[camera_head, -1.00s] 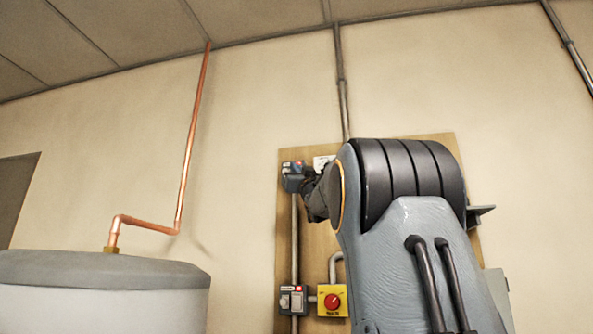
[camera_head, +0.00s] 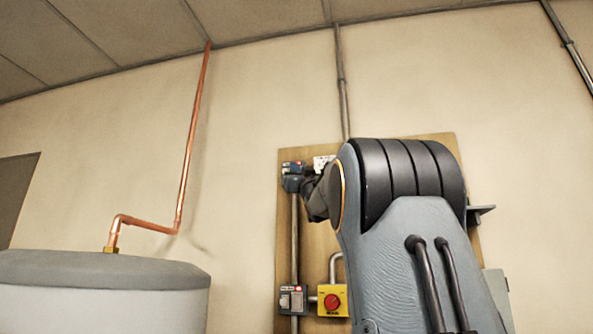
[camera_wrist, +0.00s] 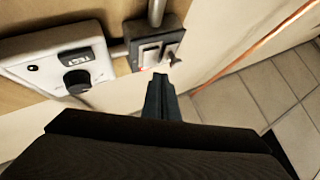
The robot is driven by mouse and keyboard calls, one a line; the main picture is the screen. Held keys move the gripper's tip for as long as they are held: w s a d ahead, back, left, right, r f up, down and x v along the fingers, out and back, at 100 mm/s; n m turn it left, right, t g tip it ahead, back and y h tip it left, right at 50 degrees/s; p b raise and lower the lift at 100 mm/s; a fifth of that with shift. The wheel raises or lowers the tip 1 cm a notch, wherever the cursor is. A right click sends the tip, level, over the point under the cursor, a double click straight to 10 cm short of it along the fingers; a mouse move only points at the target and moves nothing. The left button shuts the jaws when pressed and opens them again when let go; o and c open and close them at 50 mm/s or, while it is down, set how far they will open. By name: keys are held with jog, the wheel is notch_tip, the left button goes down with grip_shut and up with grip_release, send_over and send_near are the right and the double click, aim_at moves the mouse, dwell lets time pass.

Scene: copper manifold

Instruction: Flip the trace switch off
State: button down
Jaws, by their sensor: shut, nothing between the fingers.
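In the head view my gripper (camera_head: 292,184) is at the upper box, partly hidden by my wrist.
A white controller (camera_wrist: 62,60) with a display and black knob is beside the box. Lower on the wooden board (camera_head: 313,240) are another grey switch box (camera_head: 292,299) and a yellow box with a red knob (camera_head: 332,301). A tank (camera_head: 100,290) stands left; the wall between is clear.

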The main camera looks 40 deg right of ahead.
jog(key=shift+w+d, duration=0.1)
jog(key=shift+d, duration=0.05)
jog(key=shift+w+d, duration=0.15)
jog(key=shift+d, duration=0.05)
dwell(0.3)
jog(key=shift+w+d+r+p, duration=0.1)
jog(key=shift+w+d+p, duration=0.15)
jog(key=shift+p, duration=0.15)
dwell(0.6)
jog(key=shift+a, duration=0.1)
jog(key=shift+s+a+b, duration=0.5)
jog(key=shift+b, duration=0.1)
jog(key=shift+s+a+f+b, duration=0.2)
jog(key=shift+s+a+b, duration=0.65)
jog(key=shift+a+b, duration=0.1)
jog(key=shift+s+a+f+b, duration=0.2)
jog(key=shift+s+a+b, duration=0.65)
jog(key=shift+a, duration=0.1)
